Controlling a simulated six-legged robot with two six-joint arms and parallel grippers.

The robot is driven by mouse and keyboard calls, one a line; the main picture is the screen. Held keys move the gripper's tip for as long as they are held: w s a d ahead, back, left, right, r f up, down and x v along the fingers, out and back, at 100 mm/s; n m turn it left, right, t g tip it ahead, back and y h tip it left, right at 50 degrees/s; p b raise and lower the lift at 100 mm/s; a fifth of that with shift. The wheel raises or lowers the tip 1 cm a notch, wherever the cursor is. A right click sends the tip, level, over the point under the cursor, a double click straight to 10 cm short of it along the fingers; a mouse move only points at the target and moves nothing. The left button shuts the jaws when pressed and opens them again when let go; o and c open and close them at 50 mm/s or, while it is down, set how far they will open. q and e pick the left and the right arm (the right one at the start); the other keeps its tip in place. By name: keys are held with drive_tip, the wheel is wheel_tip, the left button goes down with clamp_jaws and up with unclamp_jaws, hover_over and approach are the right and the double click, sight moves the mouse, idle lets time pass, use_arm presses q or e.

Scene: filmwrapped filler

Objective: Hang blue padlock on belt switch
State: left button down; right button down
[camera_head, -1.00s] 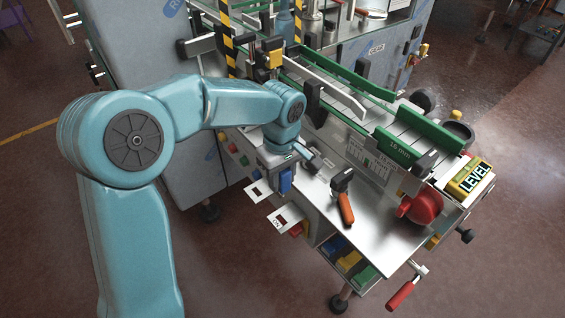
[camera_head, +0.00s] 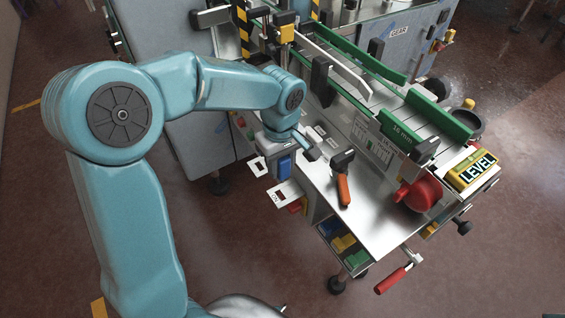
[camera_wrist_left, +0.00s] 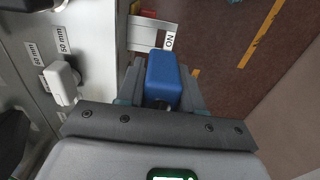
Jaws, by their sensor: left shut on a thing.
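My left gripper (camera_head: 284,164) is shut on the blue padlock (camera_head: 285,168), at the left edge of the machine's steel table. In the left wrist view the padlock's blue body (camera_wrist_left: 163,80) sits between the fingers; its shackle is not clearly visible. A white slotted plate with black lettering (camera_head: 284,194) sticks out just below the padlock, and it also shows beyond it in the left wrist view (camera_wrist_left: 150,32). A second white plate (camera_head: 257,166) is to its left. I cannot tell which plate belongs to the belt switch, or whether the padlock touches one. My right gripper is not in view.
An orange-handled lever (camera_head: 343,190) stands on the steel table (camera_head: 375,225) right of the gripper. Colored bins (camera_head: 343,243) sit below. The floor at left is open.

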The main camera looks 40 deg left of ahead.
use_arm(q)
drive_tip(key=shift+a+f+b, duration=0.2)
drive_tip(key=shift+f+b, duration=0.2)
drive_tip(key=shift+f, duration=0.2)
drive_tip(key=shift+d+f+b, duration=0.2)
drive_tip(key=shift+f+b, duration=0.3)
drive_tip(key=shift+a+f+b, duration=0.15)
drive_tip(key=shift+f+b, duration=0.55)
drive_tip(key=shift+f, duration=0.2)
drive_tip(key=shift+f+b, duration=1.25)
drive_tip(key=shift+f, duration=0.1)
drive_tip(key=shift+f+b, duration=1.2)
drive_tip(key=shift+f, duration=0.25)
drive_tip(key=shift+f+b, duration=0.25)
drive_tip(key=shift+b, duration=0.1)
drive_tip(key=c, duration=0.6)
unclamp_jaws()
drive_tip(key=shift+c, duration=0.2)
